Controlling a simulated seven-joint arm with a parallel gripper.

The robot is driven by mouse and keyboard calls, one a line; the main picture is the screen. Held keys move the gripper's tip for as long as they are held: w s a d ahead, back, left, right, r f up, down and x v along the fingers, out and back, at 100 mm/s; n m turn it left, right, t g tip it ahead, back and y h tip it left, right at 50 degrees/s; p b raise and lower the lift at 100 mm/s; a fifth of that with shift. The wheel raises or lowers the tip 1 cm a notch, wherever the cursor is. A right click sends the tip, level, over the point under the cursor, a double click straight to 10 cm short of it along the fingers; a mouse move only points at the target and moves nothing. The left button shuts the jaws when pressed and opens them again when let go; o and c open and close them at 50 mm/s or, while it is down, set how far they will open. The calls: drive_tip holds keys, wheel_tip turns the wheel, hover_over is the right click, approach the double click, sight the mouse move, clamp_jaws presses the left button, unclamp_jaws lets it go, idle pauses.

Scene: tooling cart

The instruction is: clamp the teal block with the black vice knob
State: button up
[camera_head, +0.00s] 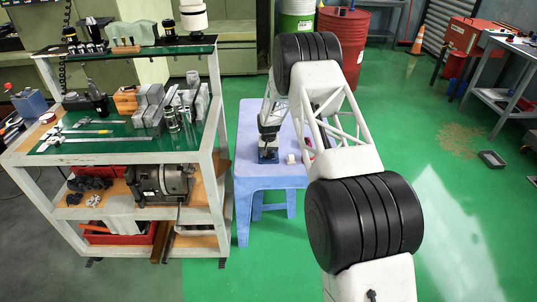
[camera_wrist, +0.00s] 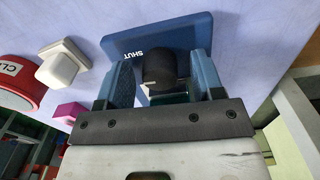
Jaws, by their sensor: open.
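The black vice knob (camera_wrist: 158,69) is in the wrist view, on a blue vice plate (camera_wrist: 122,42) marked "SHUT". My gripper (camera_wrist: 160,72) is open, with one finger on each side of the knob; I cannot tell whether either finger touches it. A small teal-green patch shows below the knob, between the fingers, but I cannot tell whether it is the teal block. In the head view, the blue vice base (camera_head: 268,156) is on the light blue table (camera_head: 262,182), under my gripper (camera_head: 268,140).
In the wrist view, a white block (camera_wrist: 64,62), a red round object with partly hidden lettering (camera_wrist: 15,82) and a magenta cube (camera_wrist: 68,112) are left of my gripper. The crowded tooling cart (camera_head: 100,158) stands left of the table in the head view. Green floor lies to the right.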

sight(269, 153)
drive_tip(key=shift+r, duration=0.15)
drive_tip(key=shift+r, duration=3.8)
